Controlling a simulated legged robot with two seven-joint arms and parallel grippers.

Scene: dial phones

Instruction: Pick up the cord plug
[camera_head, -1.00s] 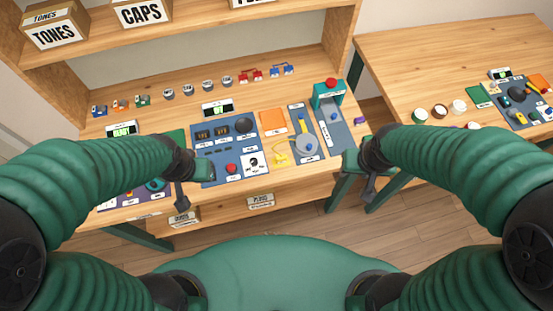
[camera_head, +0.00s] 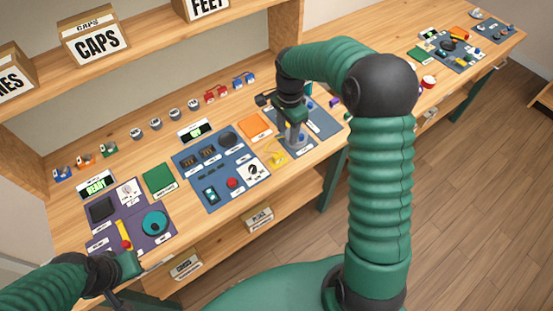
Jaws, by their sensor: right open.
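My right gripper (camera_head: 297,143) points down over the blue mat (camera_head: 322,122) on the workbench. It is open, and its fingers are low over the grey round part there. A small yellow piece (camera_head: 276,158), perhaps the cord, lies at the mat's left edge, just left of the gripper. I cannot make out the cord plug for certain; the gripper and my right arm hide much of this mat. My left gripper (camera_head: 120,296) is at the bottom left, by the bench's front edge; its jaws are too unclear to judge.
A blue panel (camera_head: 222,178) with a red button, an orange pad (camera_head: 255,125), a green pad (camera_head: 159,178) and a purple panel (camera_head: 137,207) lie left of the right gripper. Several small coloured parts line the back.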

